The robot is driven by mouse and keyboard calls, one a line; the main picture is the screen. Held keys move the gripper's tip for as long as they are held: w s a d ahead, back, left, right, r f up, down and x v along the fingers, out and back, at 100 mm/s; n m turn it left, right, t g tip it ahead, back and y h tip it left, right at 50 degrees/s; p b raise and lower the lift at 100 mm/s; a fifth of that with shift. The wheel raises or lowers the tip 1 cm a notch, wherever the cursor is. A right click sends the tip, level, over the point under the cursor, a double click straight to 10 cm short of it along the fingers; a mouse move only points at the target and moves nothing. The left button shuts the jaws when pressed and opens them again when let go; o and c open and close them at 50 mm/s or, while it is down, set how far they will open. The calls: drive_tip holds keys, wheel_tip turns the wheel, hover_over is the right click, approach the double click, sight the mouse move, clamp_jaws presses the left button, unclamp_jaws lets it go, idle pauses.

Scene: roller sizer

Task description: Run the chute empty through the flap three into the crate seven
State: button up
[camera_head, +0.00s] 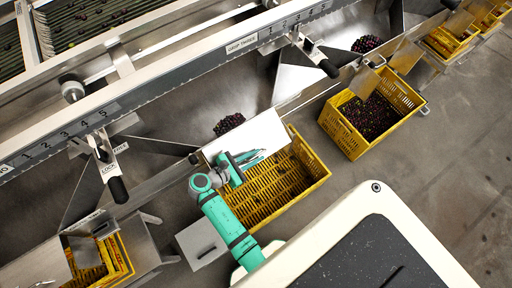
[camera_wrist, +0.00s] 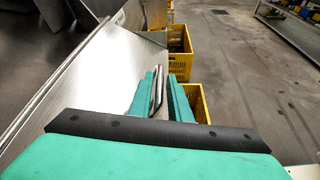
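A bright metal flap (camera_head: 246,136) stands at the mouth of a chute in the middle of the head view; in the wrist view its plate (camera_wrist: 92,85) fills the left. A small pile of dark fruit (camera_head: 229,123) lies in the chute behind it. The yellow crate (camera_head: 318,165) in front of this flap holds only a few dark fruits, and my arm hides part of it. My gripper (camera_head: 250,162) is at the flap. In the wrist view its green fingers (camera_wrist: 160,85) stand close on both sides of the flap's metal handle (camera_wrist: 156,92) and appear shut on it.
A yellow crate (camera_head: 411,92) with much dark fruit stands right of the middle one, with more fruit (camera_head: 367,43) in the chute behind. Another crate (camera_head: 121,258) is at lower left. Black-handled levers (camera_head: 328,68) (camera_head: 118,189) stick out from the rail. Floor at right is clear.

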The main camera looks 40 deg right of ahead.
drive_tip(key=v, duration=1)
drive_tip(key=shift+a+r, duration=0.1)
drive_tip(key=shift+a, duration=0.1)
